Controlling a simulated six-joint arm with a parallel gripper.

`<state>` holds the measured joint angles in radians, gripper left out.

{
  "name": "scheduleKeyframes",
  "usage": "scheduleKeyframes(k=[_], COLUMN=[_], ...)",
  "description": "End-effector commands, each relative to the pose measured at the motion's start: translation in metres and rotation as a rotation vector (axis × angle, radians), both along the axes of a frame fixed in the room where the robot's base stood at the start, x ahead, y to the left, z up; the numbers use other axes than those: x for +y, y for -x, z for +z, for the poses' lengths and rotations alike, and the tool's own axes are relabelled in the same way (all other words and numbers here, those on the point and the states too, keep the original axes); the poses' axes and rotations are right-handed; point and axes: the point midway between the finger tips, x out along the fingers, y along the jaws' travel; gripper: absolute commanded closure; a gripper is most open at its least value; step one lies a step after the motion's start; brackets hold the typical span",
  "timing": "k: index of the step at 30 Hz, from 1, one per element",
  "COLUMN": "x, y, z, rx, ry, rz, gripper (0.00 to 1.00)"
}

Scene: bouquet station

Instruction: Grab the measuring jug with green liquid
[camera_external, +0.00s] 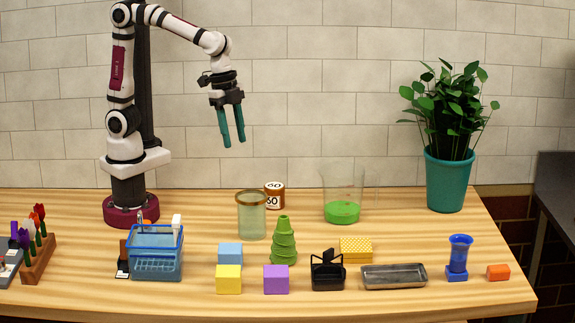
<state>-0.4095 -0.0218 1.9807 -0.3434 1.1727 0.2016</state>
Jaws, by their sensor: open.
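The measuring jug (343,194) is clear, with a layer of green liquid (342,212) at its bottom. It stands upright toward the back of the table, right of centre, with its handle on the right. My gripper (233,143) is open and empty, pointing down. It is high above the table, to the left of the jug and well apart from it.
A glass jar (251,217), a round "60" tin (274,197) and a green stacked cone (283,243) stand left of the jug. A yellow box (356,250) and metal tray (394,277) are in front. A potted plant (446,180) stands right. The table between jug and plant is clear.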

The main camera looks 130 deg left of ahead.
Motion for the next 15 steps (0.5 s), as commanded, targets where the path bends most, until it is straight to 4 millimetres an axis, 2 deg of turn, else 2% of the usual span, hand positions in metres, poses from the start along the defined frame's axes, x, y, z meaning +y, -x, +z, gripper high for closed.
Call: scheduleKeyframes(k=[1, 3, 6, 9, 11, 15], x=[0.045, 0.109, 0.175, 0.202, 0.206, 0.211], y=[-0.029, -0.059, -0.075, -0.08, -0.085, -0.099], z=[-0.003, -0.007, -0.015, -0.023, -0.034, -0.073], rx=[-0.045, -0.12, -0.193, -0.221, -0.223, -0.221], ry=[0.011, 0.01, -0.001, -0.007, -0.008, -0.008], rz=[0.089, 0.193, 0.29, 0.328, 0.33, 0.327], gripper=[0.58, 0.58, 0.58, 0.58, 0.58, 0.58])
